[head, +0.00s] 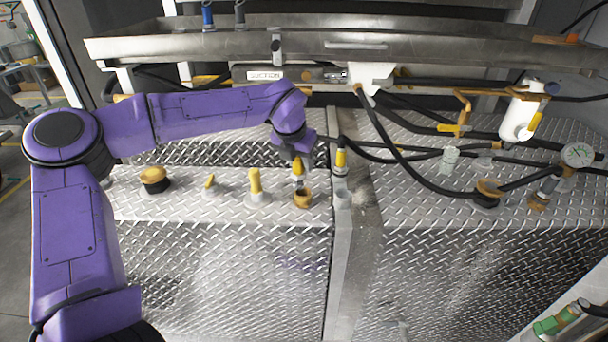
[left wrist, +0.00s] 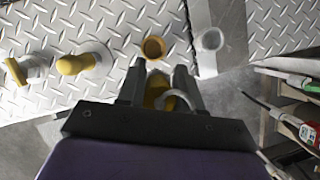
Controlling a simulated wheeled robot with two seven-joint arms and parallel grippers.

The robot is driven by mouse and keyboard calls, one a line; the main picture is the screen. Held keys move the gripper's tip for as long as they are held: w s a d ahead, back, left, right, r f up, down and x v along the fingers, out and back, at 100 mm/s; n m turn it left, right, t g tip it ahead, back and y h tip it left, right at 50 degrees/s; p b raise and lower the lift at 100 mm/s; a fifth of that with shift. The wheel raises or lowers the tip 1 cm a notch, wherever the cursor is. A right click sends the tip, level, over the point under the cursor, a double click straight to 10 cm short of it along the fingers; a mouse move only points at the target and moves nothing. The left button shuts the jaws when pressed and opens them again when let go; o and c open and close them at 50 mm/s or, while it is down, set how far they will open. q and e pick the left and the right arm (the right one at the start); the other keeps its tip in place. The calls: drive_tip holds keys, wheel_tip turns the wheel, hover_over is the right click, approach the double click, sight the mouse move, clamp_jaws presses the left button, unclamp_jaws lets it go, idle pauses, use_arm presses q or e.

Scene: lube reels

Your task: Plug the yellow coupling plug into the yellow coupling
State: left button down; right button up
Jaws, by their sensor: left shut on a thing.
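The yellow coupling (head: 303,199) is an open yellow ring on the diamond-plate top, at the right end of the left-hand panel. It also shows as an open ring in the left wrist view (left wrist: 153,48). My left gripper (head: 297,160) is shut on the yellow coupling plug (head: 298,170), which has a yellow body and a grey end. In the left wrist view the plug (left wrist: 162,95) sits between the fingers (left wrist: 160,80). In the head view its lower end is right over the coupling's rim; I cannot tell whether they touch. My right gripper is out of view.
Left of the coupling stand a yellow knob (head: 255,183), a small yellow lever (head: 209,181) and a wide yellow cap (head: 154,179). To its right are a grey open socket (head: 343,197) and a yellow-banded hose fitting (head: 341,160). Black hoses cross the right side.

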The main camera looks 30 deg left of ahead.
use_arm(q)
drive_tip(key=x, duration=0.6)
drive_tip(key=a+p+x, duration=0.1)
drive_tip(key=x, duration=0.2)
drive_tip(key=shift+w+f, duration=0.2)
drive_tip(key=shift+w, duration=0.15)
drive_tip(key=c, duration=0.8)
unclamp_jaws()
drive_tip(key=shift+s, duration=0.1)
drive_tip(key=shift+o, duration=0.2)
drive_tip(key=shift+r, duration=0.1)
drive_tip(key=b+v, duration=0.1)
drive_tip(key=v, duration=1.1)
